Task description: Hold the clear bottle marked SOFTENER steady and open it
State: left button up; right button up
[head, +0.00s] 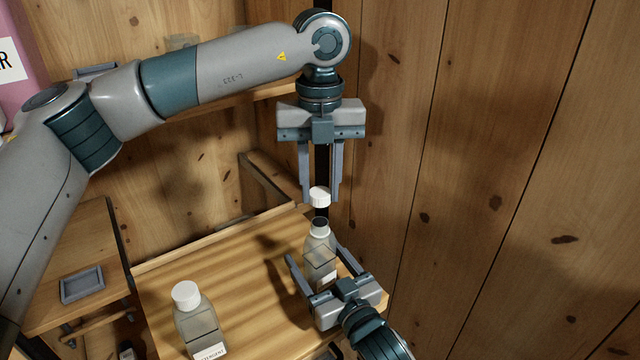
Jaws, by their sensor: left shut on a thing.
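A clear bottle (318,246) with an open, dark-topped neck stands upright on the wooden shelf board. Its label is mostly hidden, so I cannot read it. My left gripper (320,194) points down above the bottle and is shut on a white cap (320,197). The cap is apart from the neck, with a small gap below it. My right gripper (314,252) reaches in from the lower right, with one finger on each side of the bottle. A gap shows between its left finger and the bottle; the right finger is close to the glass.
Another clear bottle (197,322) with a white cap and a partly visible label stands at the front left of the board (240,290). A small grey tray (82,285) lies on a side shelf. A plank wall (500,180) closes the right. A pink container (22,50) stands upper left.

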aim_at(325, 271)
pick_arm(q)
jog(key=shift+f, duration=0.1)
pick_arm(e)
jog(key=v, duration=1)
jog(key=shift+a, duration=0.1)
jog(key=shift+f, duration=0.1)
